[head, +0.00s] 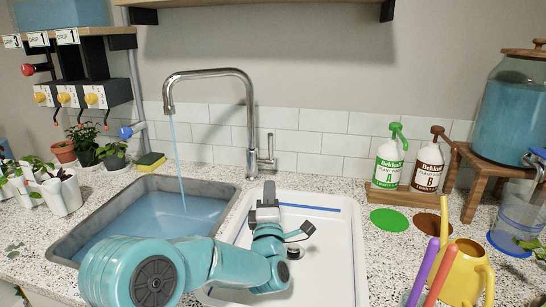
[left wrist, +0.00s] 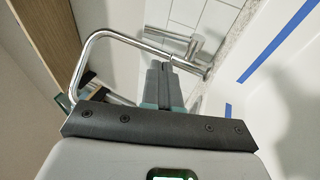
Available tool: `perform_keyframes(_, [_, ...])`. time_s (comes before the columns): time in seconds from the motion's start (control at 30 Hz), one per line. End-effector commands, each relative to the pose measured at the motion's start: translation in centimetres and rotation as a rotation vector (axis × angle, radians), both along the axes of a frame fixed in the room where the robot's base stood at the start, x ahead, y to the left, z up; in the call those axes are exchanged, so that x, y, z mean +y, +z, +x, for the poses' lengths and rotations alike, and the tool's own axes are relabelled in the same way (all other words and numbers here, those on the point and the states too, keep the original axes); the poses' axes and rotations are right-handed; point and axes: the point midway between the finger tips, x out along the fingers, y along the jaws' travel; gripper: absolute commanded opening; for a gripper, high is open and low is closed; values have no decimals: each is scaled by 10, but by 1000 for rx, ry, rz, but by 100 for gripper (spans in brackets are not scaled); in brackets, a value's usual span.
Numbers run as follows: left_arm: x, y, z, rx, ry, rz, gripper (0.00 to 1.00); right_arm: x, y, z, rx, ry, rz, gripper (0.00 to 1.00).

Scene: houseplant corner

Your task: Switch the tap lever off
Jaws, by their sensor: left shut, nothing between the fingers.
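The chrome tap (head: 250,110) stands behind the two basins. A thin stream of water (head: 177,150) runs from its spout into the left basin. The tap lever (head: 270,145) stands roughly upright at the right side of the tap's base. My left gripper (head: 268,188) is shut and empty, just in front of and below the lever, seemingly apart from it. In the left wrist view the shut fingers (left wrist: 161,75) point toward the tap's base, with the lever (left wrist: 186,40) just beyond their tips. The exact gap is hard to tell. My right gripper is not in view.
The left basin (head: 70,235) holds water; the right white basin (head: 340,250) lies under my left arm. A sponge (head: 150,161) and potted plants are at the left. Two pump bottles (head: 388,165) (head: 428,168) stand on a wooden tray at the right, with a yellow watering can (head: 465,270) nearer.

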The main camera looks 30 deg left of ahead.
Motion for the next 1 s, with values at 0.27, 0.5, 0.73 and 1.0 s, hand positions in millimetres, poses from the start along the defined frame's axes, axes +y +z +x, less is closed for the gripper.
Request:
perform_keyframes(0.27, [-1,1,-3,0,0,0,0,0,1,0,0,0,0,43])
perform_keyframes(0.5, [11,12,20,-1,2,0,0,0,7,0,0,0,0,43])
perform_keyframes(0.73, [31,29,64,-2,2,1,0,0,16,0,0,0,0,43])
perform_keyframes(1.0, [50,44,103,-1,1,0,0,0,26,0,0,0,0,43])
